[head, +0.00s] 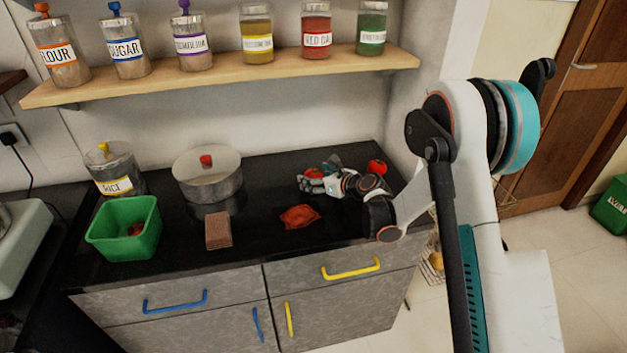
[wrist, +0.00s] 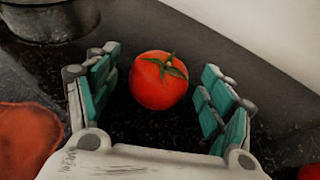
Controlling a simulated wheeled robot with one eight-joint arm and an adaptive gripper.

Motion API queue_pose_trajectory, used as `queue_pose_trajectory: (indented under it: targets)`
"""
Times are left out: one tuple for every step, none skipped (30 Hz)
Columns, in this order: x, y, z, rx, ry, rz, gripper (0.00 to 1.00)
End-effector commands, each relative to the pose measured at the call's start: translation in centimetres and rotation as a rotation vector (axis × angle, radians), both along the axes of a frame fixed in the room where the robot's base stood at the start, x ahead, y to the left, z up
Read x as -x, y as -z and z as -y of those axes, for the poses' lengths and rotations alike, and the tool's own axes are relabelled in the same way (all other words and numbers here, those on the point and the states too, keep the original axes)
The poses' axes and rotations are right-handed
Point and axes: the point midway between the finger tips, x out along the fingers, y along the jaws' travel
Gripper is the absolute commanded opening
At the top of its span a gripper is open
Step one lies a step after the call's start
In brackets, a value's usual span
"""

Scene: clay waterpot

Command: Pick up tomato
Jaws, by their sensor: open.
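A red tomato (wrist: 158,80) with a green stem sits on the black counter (wrist: 135,128), between the two spread fingers of my gripper (wrist: 161,70). Dark counter shows between the tomato and the fingers on both sides. My gripper is open and holds nothing. In the head view my gripper (head: 316,182) is low over the counter, and the tomato (head: 313,173) is partly hidden by its fingers. A second tomato (head: 376,167) lies to the right, behind my wrist. A red patch at the wrist view's lower right corner may be that tomato.
An orange-red cloth-like item (head: 299,217) lies left of my gripper. A metal pot (head: 208,187), a brown block (head: 218,232), a green bin (head: 124,240) and a rice jar (head: 116,170) stand farther left. A wooden shelf (head: 220,75) with several jars is above. The wall is close behind.

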Motion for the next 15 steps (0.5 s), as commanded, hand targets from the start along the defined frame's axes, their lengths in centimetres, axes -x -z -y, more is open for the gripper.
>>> queue_pose_trajectory:
  targets:
    - [0.02, -0.05, 0.01, 0.000, 0.000, 0.000, 0.74]
    - [0.02, -0.05, 0.01, 0.000, 0.000, 0.000, 0.70]
    - [0.02, -0.05, 0.01, 0.000, 0.000, 0.000, 0.61]
    - [0.03, -0.04, 0.01, 0.000, 0.000, 0.000, 0.54]
    - [0.03, -0.05, 0.02, 0.000, 0.000, 0.000, 0.47]
    - [0.03, -0.05, 0.02, 0.000, 0.000, 0.000, 0.38]
    - [0.03, -0.05, 0.02, 0.000, 0.000, 0.000, 0.31]
    - [0.03, -0.05, 0.02, 0.000, 0.000, 0.000, 0.26]
    - [0.03, -0.05, 0.02, 0.000, 0.000, 0.000, 0.25]
    - [0.04, -0.04, 0.02, 0.000, 0.000, 0.000, 0.25]
    - [0.04, -0.05, 0.02, 0.000, 0.000, 0.000, 0.25]
    - [0.04, -0.05, 0.02, 0.000, 0.000, 0.000, 0.25]
    - [0.04, -0.05, 0.02, 0.000, 0.000, 0.000, 0.25]
    - [0.04, -0.05, 0.02, 0.000, 0.000, 0.000, 0.25]
    - [0.04, -0.05, 0.02, 0.000, 0.000, 0.000, 0.25]
